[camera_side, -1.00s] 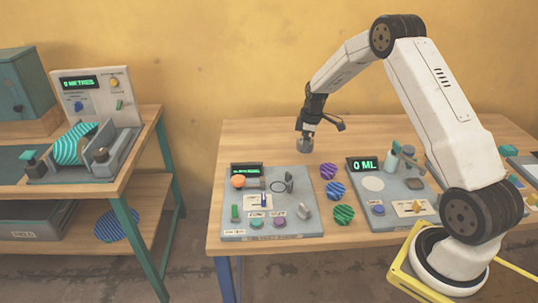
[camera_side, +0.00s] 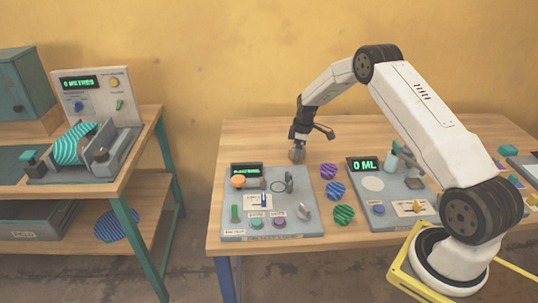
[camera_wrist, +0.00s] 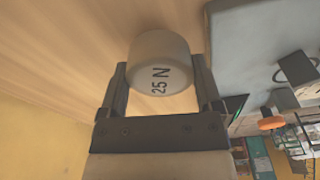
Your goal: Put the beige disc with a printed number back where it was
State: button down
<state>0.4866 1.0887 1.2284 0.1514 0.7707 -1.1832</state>
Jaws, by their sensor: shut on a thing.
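The beige disc (camera_wrist: 160,62) is a short, thick cylinder with "25 N" printed on its face. My gripper (camera_wrist: 160,80) is shut on it, with one finger on each side, in the wrist view. In the side view my gripper (camera_side: 298,145) points down behind the press panel (camera_side: 240,226). The disc (camera_side: 297,155) shows there as a small greyish piece at the fingertips, low over the wooden table. I cannot tell whether it touches the table top.
The table (camera_side: 250,140) behind the press panel is clear.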

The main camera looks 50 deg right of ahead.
jog(key=shift+f, duration=1.1)
jog(key=shift+f, duration=0.15)
grip_release()
jog(key=r, duration=0.4)
jog(key=s+r, duration=0.1)
jog(key=r, duration=0.7)
jog(key=shift+s+d+r, duration=0.1)
jog(key=shift+s+d, duration=0.05)
jog(key=shift+d, duration=0.25)
jog(key=shift+a, duration=0.1)
